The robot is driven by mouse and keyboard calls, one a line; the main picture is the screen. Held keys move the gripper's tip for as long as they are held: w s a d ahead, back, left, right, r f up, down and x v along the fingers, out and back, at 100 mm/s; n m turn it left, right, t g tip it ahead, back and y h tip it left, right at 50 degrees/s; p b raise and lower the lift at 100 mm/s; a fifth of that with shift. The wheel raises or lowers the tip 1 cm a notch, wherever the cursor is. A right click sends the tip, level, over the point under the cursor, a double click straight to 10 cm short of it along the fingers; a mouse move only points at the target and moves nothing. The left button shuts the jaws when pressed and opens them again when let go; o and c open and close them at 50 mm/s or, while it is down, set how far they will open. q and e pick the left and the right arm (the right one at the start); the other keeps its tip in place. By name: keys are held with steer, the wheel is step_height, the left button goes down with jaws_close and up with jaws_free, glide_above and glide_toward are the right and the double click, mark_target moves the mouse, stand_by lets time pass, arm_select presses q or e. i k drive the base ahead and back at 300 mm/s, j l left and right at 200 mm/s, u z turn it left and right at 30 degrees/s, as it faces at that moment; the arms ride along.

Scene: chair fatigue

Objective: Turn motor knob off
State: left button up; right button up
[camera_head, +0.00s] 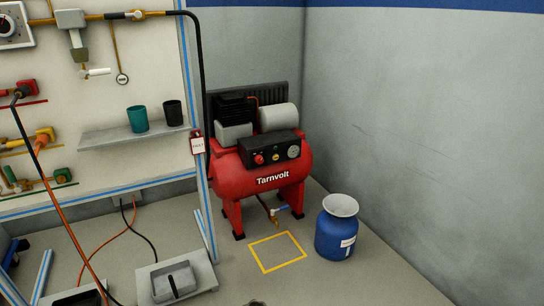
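A red Tarnvolt air compressor (230,182) stands in the corner of the room. Its black control panel (284,147) faces me and carries a red knob (259,159), a small yellowish part (276,156) and a round gauge (293,152). The red knob is too small to read its setting, and I see no label naming it as the motor knob. Neither of my grippers shows clearly. A small dark shape at the bottom edge is too cut off to identify.
A blue drum (333,236) with a pale funnel-like top stands right of the compressor. A yellow square outline (258,263) marks bare floor in front. A pegboard-like panel (105,95) with a shelf (105,138) fills the left. Grey trays and hoses lie at lower left.

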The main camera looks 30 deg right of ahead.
mark_target(258, 159)
steer(key=i+l, duration=0.2)
steer(key=l, duration=0.25)
steer(key=i+l+z, duration=0.1)
steer(key=l, duration=0.3)
steer(key=i+l, duration=0.25)
steer(key=l, duration=0.2)
steer(key=i+l+z, duration=0.15)
steer(key=l, duration=0.25)
steer(key=i, duration=0.05)
